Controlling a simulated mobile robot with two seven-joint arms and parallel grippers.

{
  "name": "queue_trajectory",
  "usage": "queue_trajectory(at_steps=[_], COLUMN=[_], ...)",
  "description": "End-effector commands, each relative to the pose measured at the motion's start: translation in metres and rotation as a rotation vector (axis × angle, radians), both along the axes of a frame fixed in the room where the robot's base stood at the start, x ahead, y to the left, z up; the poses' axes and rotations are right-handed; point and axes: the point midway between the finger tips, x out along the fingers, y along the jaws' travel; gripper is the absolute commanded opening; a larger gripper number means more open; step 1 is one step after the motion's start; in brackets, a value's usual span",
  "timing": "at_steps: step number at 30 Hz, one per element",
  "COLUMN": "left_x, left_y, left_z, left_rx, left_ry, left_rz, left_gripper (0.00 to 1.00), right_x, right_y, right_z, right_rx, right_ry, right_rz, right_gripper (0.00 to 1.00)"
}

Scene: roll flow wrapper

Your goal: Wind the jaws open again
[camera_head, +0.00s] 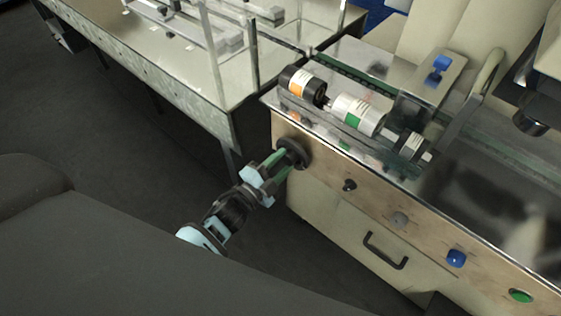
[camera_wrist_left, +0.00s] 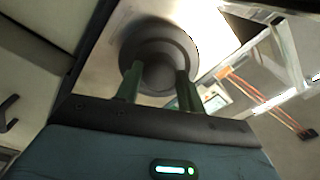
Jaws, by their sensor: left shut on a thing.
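A round black handwheel (camera_head: 292,152) sits on the left end of the wrapper's wooden front panel. My left gripper (camera_head: 283,165) is shut on the hub of this handwheel. In the left wrist view the handwheel (camera_wrist_left: 160,55) is a dark disc, and the two green fingers of my left gripper (camera_wrist_left: 157,84) stand on either side of its hub. On the machine top above it lie a black roll with an orange label (camera_head: 302,86) and a white roll with a green label (camera_head: 357,114). I cannot make out the jaws. My right gripper is not in view.
The front panel also carries a small black knob (camera_head: 349,185), a grey knob (camera_head: 400,219), a blue knob (camera_head: 456,258) and a green button (camera_head: 521,296). A black drawer handle (camera_head: 385,250) is below. A metal table (camera_head: 190,80) stands at the back left.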

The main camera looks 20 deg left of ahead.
Motion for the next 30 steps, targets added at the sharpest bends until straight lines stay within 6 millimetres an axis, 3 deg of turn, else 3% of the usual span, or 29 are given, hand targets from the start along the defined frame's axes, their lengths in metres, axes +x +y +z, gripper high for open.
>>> queue_trajectory(at_steps=[30], left_x=[-0.001], left_y=[-0.002], left_z=[-0.001], left_rx=[-0.906], left_ry=[0.330], left_rz=[0.000], left_gripper=[0.16], right_x=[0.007], right_y=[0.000], right_z=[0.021], right_rx=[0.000], right_ry=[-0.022], right_rz=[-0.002], right_gripper=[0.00])
